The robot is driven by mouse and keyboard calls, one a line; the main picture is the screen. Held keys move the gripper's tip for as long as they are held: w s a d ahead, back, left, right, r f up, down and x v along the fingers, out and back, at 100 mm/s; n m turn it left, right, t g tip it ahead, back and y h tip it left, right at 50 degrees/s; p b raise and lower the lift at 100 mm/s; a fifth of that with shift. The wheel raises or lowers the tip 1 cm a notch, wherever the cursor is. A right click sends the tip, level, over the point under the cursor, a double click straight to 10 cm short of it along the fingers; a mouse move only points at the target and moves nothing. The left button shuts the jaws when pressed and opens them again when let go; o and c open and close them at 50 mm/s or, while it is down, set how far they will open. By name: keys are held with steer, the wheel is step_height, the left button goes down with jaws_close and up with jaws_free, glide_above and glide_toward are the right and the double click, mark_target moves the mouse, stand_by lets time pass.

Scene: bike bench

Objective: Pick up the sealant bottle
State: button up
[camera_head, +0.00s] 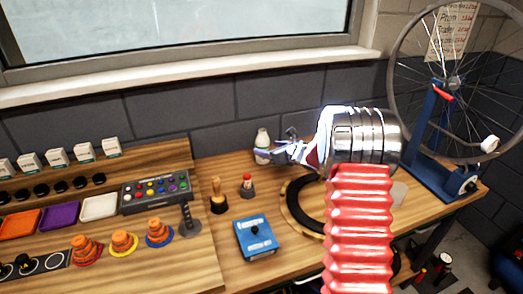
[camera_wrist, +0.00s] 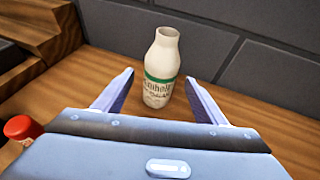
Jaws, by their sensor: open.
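The sealant bottle (camera_wrist: 160,72) is white with a green band and dark lettering. It stands upright on the wooden bench near the grey block wall, and in the head view (camera_head: 262,146) it is partly hidden by my gripper. My gripper (camera_head: 280,150) reaches toward it from the right in the head view. In the wrist view, my gripper (camera_wrist: 160,88) is open, with one finger on each side of the bottle's lower part. Gaps show between the bottle and both fingers.
A red-capped item (camera_head: 247,185), a wooden-handled brush (camera_head: 217,196) and a blue box (camera_head: 255,237) stand left of my arm. A black ring (camera_head: 293,207) lies under the arm. A wheel on a blue stand (camera_head: 425,120) is at the right. The wall (camera_wrist: 245,60) is close behind the bottle.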

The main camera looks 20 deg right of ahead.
mark_target(266, 148)
steer(key=shift+x, duration=1.85)
steer(key=shift+r+x, duration=0.2)
steer(key=shift+x, duration=2.4)
steer(key=shift+w, duration=0.1)
steer(key=shift+c, duration=0.2)
steer(key=shift+r, duration=0.1)
steer(key=c, duration=1.2)
